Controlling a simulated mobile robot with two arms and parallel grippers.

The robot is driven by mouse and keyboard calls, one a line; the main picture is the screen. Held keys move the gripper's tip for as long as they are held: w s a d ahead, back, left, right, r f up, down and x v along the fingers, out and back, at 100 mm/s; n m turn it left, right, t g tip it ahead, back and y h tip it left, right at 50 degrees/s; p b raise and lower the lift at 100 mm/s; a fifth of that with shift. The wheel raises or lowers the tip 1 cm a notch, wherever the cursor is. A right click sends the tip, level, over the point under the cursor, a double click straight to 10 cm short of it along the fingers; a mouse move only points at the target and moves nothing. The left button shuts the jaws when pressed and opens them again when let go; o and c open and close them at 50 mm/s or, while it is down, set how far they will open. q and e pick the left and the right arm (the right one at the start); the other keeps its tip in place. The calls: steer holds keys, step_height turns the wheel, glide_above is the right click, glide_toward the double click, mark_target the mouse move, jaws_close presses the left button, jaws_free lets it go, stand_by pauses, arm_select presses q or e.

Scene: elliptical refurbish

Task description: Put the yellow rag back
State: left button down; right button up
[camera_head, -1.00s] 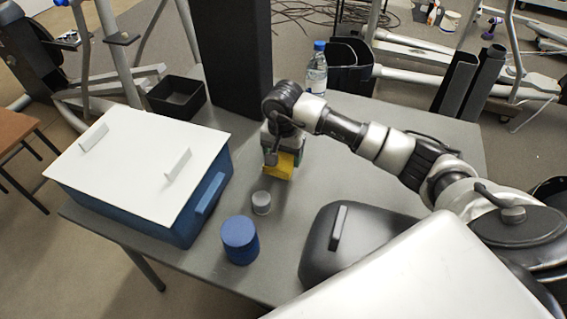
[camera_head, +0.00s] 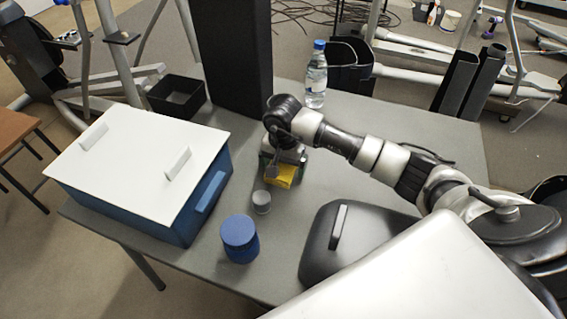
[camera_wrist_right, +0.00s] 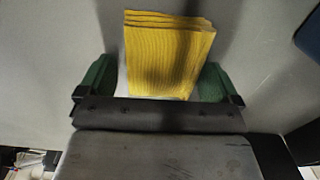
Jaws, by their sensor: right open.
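The yellow rag (camera_head: 281,176) is a folded, ribbed stack on the grey table, in the middle of the head view. In the right wrist view the rag (camera_wrist_right: 168,52) stands between the two green fingers, with a gap on each side. My right gripper (camera_head: 280,172) is open and low over the table around the rag. It also shows in the right wrist view (camera_wrist_right: 158,82). The gripper hides part of the rag in the head view. My left gripper is not in view.
A blue box with a white lid (camera_head: 140,150) fills the table's left side. A grey cylinder (camera_head: 261,202) and a blue cylinder (camera_head: 240,240) stand near the gripper. A bottle (camera_head: 316,76), a black tray (camera_head: 177,97) and a black column (camera_head: 238,60) are behind. A dark case (camera_head: 325,240) sits in front.

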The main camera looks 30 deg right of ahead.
step_height(320, 180, up, 12)
steer(key=shift+r, duration=0.15)
stand_by(0.4)
stand_by(0.4)
